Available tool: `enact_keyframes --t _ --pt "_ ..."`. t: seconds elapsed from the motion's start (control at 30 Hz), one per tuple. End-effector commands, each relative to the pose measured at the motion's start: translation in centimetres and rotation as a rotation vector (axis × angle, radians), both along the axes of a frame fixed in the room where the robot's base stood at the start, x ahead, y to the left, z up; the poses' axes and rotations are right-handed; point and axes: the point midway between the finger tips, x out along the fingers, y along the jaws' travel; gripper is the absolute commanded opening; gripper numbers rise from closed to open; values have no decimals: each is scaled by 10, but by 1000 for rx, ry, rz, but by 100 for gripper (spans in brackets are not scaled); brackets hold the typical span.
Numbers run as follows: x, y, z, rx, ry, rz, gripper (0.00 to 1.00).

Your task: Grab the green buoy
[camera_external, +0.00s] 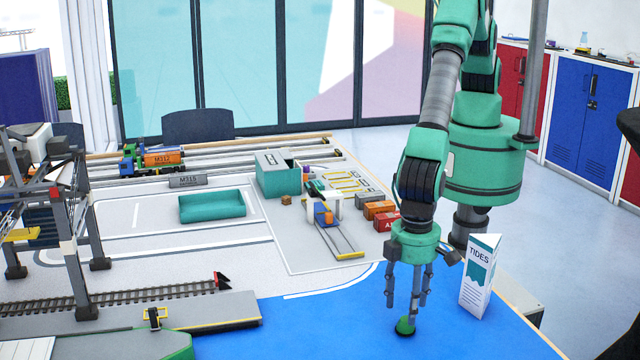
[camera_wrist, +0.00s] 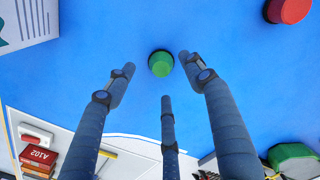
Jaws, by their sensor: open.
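The green buoy (camera_external: 405,326) sits on the blue water area of the table, just below my gripper's fingertips in the external view. In the wrist view the green buoy (camera_wrist: 161,63) shows from above, round, with a darker rim, between and slightly beyond the fingertips. My gripper (camera_external: 406,300) points down with its three fingers spread. In the wrist view my gripper (camera_wrist: 158,85) is open and empty, with fingers to the left, right and below the buoy. I cannot tell the exact height gap.
A white TIDES sign (camera_external: 479,278) stands close to the right of my gripper. A red buoy (camera_wrist: 288,9) lies at the wrist view's upper right. Small containers (camera_external: 387,221) stand behind. A green-hulled boat (camera_external: 172,345) is at the front left. Blue surface around the buoy is clear.

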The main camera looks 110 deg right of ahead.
Motion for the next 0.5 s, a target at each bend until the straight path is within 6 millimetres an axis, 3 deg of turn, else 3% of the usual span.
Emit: enact_keyframes --t 0.5 --pt "-1 2 -45 -1 1 0 54"
